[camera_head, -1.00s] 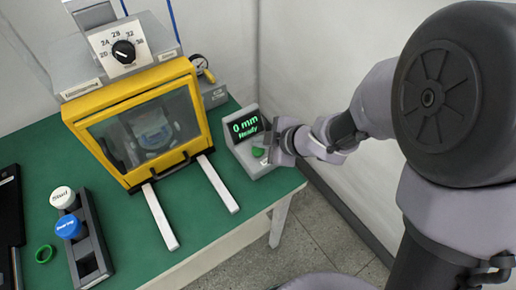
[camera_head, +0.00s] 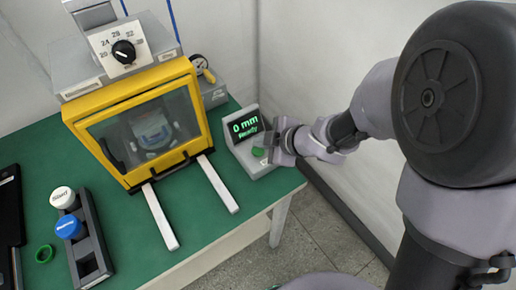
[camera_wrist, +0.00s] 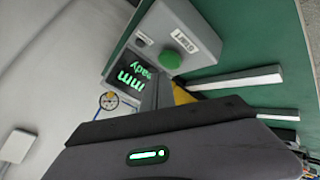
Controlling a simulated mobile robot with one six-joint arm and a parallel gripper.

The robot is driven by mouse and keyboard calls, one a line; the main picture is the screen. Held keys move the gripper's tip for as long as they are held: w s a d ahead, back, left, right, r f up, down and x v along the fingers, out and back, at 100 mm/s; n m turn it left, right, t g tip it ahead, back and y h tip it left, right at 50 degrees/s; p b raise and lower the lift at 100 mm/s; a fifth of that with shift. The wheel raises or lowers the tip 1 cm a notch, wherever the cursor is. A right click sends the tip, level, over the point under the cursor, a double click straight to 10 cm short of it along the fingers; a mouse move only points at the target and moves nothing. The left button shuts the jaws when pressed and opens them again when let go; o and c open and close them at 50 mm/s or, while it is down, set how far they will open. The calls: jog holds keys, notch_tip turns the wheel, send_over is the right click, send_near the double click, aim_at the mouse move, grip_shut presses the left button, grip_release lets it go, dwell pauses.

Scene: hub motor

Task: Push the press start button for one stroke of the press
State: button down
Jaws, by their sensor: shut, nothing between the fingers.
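The green start button (camera_head: 258,151) sits on the sloped front of a grey control box (camera_head: 262,168) at the table's right side. In the wrist view the button (camera_wrist: 168,60) shows whole beside a START label. The box's screen (camera_head: 244,126) reads "0 mm" and "Ready". My gripper (camera_head: 268,146) is shut and empty, just right of the button in the head view. In the wrist view its fingertips (camera_wrist: 158,88) lie close to the button, with no contact visible. The yellow-framed press (camera_head: 140,122) has its window closed, with a pale blue-grey part (camera_head: 152,133) behind it.
A dark rack (camera_head: 92,250) with a white-capped and a blue-capped piece stands at the left front, beside a green ring (camera_head: 44,254). Two pale rails (camera_head: 218,184) run out from the press. A gauge (camera_head: 199,64) stands behind it. The wall is close on the right.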

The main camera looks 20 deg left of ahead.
aim_at(261, 152)
jog(key=shift+f, duration=0.4)
jog(key=shift+f+b, duration=0.5)
jog(key=shift+b, duration=0.15)
dwell(0.6)
jog(key=shift+r+p, duration=0.9)
jog(key=shift+p, duration=0.15)
notch_tip(261, 152, up, 5)
jog(key=p, duration=0.5)
jog(key=shift+r, duration=0.1)
